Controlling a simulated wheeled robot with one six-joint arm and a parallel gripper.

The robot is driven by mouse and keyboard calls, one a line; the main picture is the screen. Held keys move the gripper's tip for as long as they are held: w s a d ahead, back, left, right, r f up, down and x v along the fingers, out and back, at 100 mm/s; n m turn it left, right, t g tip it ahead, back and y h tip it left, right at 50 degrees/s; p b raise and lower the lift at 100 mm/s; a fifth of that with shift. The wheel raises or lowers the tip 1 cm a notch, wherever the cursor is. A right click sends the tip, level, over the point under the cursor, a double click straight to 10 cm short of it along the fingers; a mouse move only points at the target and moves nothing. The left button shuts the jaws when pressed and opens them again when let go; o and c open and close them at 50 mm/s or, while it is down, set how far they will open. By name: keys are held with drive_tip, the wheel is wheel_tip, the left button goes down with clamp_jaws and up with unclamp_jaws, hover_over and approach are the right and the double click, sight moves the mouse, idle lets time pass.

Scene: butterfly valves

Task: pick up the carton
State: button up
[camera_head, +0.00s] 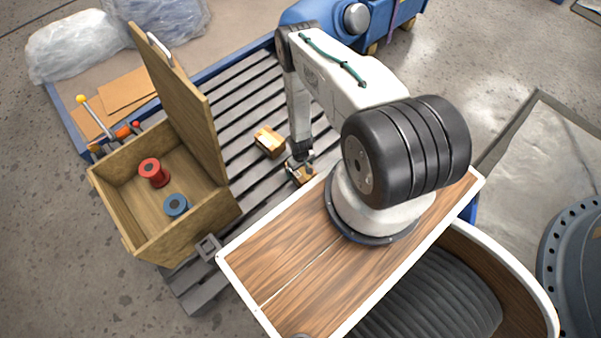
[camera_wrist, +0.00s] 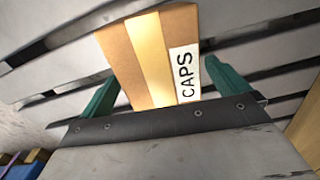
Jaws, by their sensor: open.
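A small brown carton (camera_wrist: 135,58) with a yellow tape stripe and a white label reading "CAPS" lies on the dark slatted surface. In the wrist view it sits between the green fingers of my gripper (camera_wrist: 165,88), which is open. A gap shows on the carton's left side; the right finger is close to the label side. The carton's near end is hidden behind the dark gripper edge. In the head view my gripper (camera_head: 300,161) is low over this carton (camera_head: 302,177), partly covering it.
Another carton (camera_head: 269,142) lies on the slats (camera_head: 252,103) just left of my gripper. An open wooden box (camera_head: 125,205) with a red spool (camera_head: 153,172) and a blue spool (camera_head: 176,205) stands further left, its lid raised toward the slats.

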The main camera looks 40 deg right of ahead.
drive_tip(key=shift+f, duration=0.45)
drive_tip(key=c, duration=1.3)
drive_tip(key=shift+r, duration=0.1)
